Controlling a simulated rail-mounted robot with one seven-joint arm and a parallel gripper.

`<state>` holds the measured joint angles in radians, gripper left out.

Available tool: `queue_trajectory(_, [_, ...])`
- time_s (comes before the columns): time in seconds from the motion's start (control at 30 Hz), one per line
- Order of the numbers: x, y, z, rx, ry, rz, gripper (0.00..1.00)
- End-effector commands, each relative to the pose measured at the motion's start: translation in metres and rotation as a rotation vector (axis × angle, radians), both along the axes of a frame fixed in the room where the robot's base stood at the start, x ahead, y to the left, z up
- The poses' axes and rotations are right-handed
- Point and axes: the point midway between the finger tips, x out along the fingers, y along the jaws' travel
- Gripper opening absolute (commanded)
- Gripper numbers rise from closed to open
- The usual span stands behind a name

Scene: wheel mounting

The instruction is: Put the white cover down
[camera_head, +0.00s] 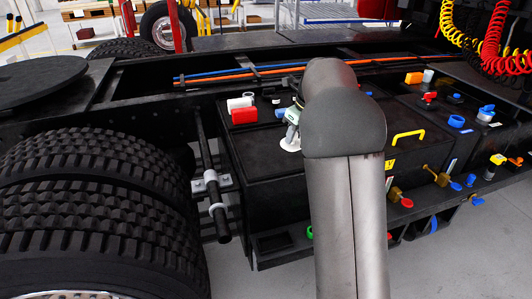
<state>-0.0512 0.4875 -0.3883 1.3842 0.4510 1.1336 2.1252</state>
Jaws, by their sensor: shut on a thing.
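My arm fills the middle of the view and hides much of the black chassis box behind it. My gripper (292,118) shows only in part, just left of the arm's rounded joint, over the top of the black box (262,150). A small white round piece, which looks like the white cover (290,144), is at the gripper's lower end, and the gripper is shut on it. It is low over the box top; I cannot tell whether it touches. The fingertips are too small to make out.
A red block (244,116) with white parts (240,102) sits on the box left of my gripper. A yellow handle (408,137) and several coloured caps lie to the right. Large tyres (90,190) stand at left. Blue and orange lines (230,74) run behind.

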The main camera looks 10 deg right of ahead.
Motion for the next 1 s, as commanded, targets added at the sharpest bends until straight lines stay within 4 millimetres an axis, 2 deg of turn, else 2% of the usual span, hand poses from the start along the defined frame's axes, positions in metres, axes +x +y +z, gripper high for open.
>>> queue_trajectory(0.03, [0.007, 0.012, -0.003, 0.000, 0.003, 0.005, 0.01])
queue_trajectory(0.2, [0.032, 0.047, -0.022, -0.002, 0.003, 0.006, 0.01])
queue_trajectory(0.4, [0.049, 0.072, -0.058, 0.000, 0.004, 0.004, 0.01])
queue_trajectory(0.77, [0.061, 0.089, -0.085, 0.000, 0.002, 0.004, 0.01])
queue_trajectory(0.9, [0.061, 0.088, -0.108, 0.000, 0.003, 0.002, 0.01])
queue_trajectory(1.0, [0.061, 0.088, -0.116, 0.000, 0.000, 0.002, 0.01])
